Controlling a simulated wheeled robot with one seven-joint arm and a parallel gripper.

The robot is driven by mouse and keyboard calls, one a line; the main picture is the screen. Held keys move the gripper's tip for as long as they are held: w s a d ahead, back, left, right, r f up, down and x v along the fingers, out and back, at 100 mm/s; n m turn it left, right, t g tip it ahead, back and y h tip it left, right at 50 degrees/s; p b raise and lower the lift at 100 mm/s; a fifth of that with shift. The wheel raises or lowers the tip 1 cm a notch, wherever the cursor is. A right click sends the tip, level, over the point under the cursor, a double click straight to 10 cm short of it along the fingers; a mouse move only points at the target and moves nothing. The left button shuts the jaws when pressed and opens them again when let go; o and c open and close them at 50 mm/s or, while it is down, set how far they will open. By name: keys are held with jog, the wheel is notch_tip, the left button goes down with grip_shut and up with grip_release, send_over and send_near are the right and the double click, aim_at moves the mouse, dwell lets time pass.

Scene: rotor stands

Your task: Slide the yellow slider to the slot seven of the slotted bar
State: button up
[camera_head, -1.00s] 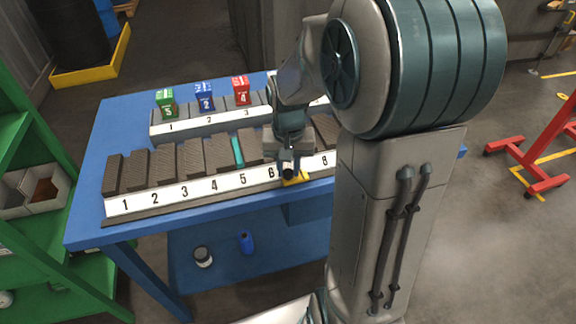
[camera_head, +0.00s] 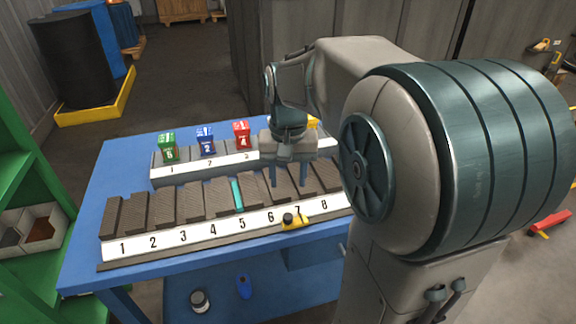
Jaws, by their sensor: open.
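The yellow slider (camera_head: 297,222), with a black knob, sits on the front edge of the slotted bar (camera_head: 180,238). It is just below the label 7 and partly overlaps it, with its knob slightly toward the 6 side. The bar's white strip is numbered 1 to 8, with dark ribbed blocks behind it. My gripper (camera_head: 287,182) is open and empty, fingers pointing down. It is apart from the slider, above and behind it, over the dark blocks near 6 and 7.
A second numbered rack (camera_head: 185,172) stands behind, with a green block (camera_head: 168,147), a blue block (camera_head: 205,141) and a red block (camera_head: 242,134). A teal strip (camera_head: 237,195) lies among the dark blocks near 5. The blue table's left side (camera_head: 92,205) is clear.

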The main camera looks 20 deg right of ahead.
notch_tip(320, 180, up, 3)
jog(key=shift+f, duration=0.2)
dwell(0.4)
